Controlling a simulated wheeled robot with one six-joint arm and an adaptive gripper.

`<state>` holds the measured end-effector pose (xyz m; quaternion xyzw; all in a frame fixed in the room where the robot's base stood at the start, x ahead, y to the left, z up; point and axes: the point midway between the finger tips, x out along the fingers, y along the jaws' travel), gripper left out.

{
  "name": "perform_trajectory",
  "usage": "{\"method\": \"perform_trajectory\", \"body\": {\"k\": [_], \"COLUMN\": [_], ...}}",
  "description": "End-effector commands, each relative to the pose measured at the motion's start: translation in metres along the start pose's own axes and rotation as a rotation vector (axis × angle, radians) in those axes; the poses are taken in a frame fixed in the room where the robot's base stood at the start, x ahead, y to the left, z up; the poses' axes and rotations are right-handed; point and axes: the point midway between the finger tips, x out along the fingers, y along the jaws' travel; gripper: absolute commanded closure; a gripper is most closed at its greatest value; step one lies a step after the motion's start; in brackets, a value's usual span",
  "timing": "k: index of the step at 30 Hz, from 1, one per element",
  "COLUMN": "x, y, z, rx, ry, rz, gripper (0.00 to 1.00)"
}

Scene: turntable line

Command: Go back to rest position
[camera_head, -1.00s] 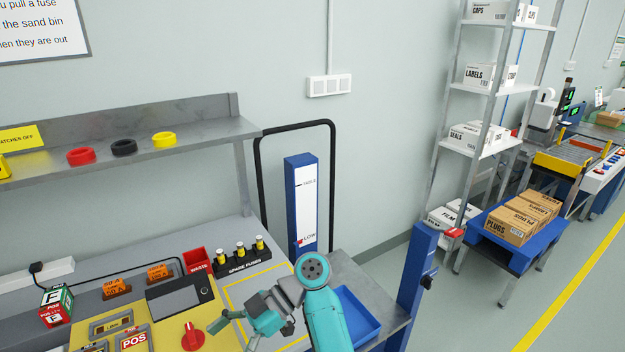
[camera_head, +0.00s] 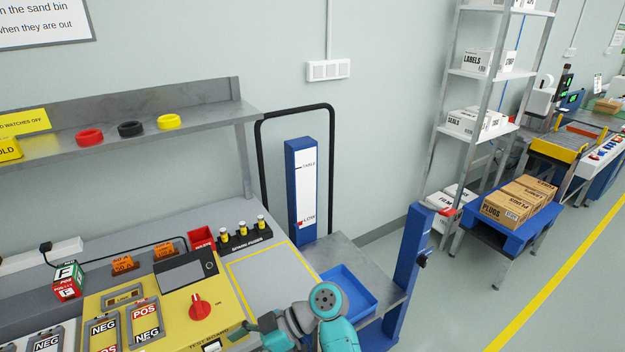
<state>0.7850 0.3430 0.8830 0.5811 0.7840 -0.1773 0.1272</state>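My arm, teal and grey, reaches in at the bottom middle of the head view. My gripper (camera_head: 262,334) is at its left end, low in the picture, over the front right of the bench near the yellow test board (camera_head: 225,315). Its fingers are partly cut off by the lower edge, so I cannot tell how far apart they are. I see nothing clearly held. The red knob (camera_head: 201,306) on the board is to the left of my gripper. A blue tray (camera_head: 370,306) is to the right of my arm.
A spare fuses rack (camera_head: 247,238) and a red waste box (camera_head: 202,238) stand at the back of the bench. A metal shelf (camera_head: 200,130) with coloured rings hangs above. A blue post (camera_head: 408,275) stands at the right.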

Motion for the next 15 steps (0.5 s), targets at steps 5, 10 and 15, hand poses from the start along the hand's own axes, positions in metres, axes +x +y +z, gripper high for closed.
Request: {"method": "perform_trajectory", "body": {"k": [5, 10, 15], "x": [0.009, 0.011, 0.006], "y": [-0.008, -0.023, -0.047], "z": [0.053, 0.113, 0.168], "rx": [0.145, 0.309, 0.452], "ry": [-0.006, -0.011, -0.013], "rz": [0.141, 0.327, 0.517], "gripper": [0.12, 0.12, 0.12]}}
